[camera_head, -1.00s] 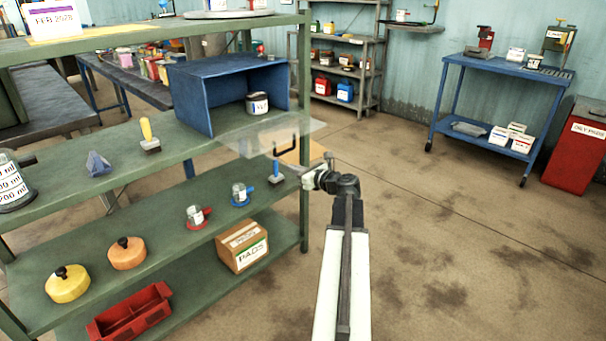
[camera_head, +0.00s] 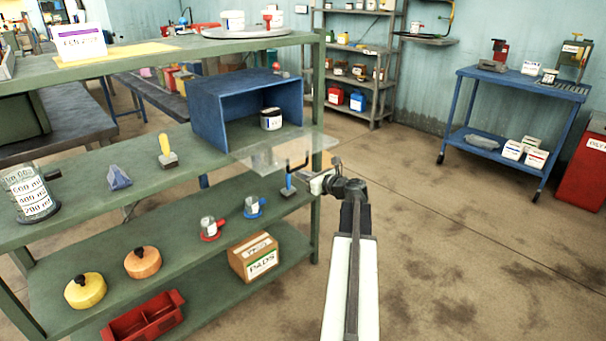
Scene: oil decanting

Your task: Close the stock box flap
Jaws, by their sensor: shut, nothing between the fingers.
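The blue stock box (camera_head: 208,117) stands on the green shelf unit's upper-middle shelf, with its front open toward me. A labelled tin (camera_head: 271,119) stands inside it. The clear flap (camera_head: 262,154) is open, folded down and lying out roughly flat past the shelf's front edge. Its dark handle (camera_head: 298,165) is near the flap's right end. My gripper (camera_head: 310,181) is shut and empty, just right of and slightly below the handle. I cannot tell whether it touches the handle or flap.
Lower shelves hold small cans, yellow and orange round containers and a cardboard box (camera_head: 255,257). The floor (camera_head: 440,250) to the right is clear.

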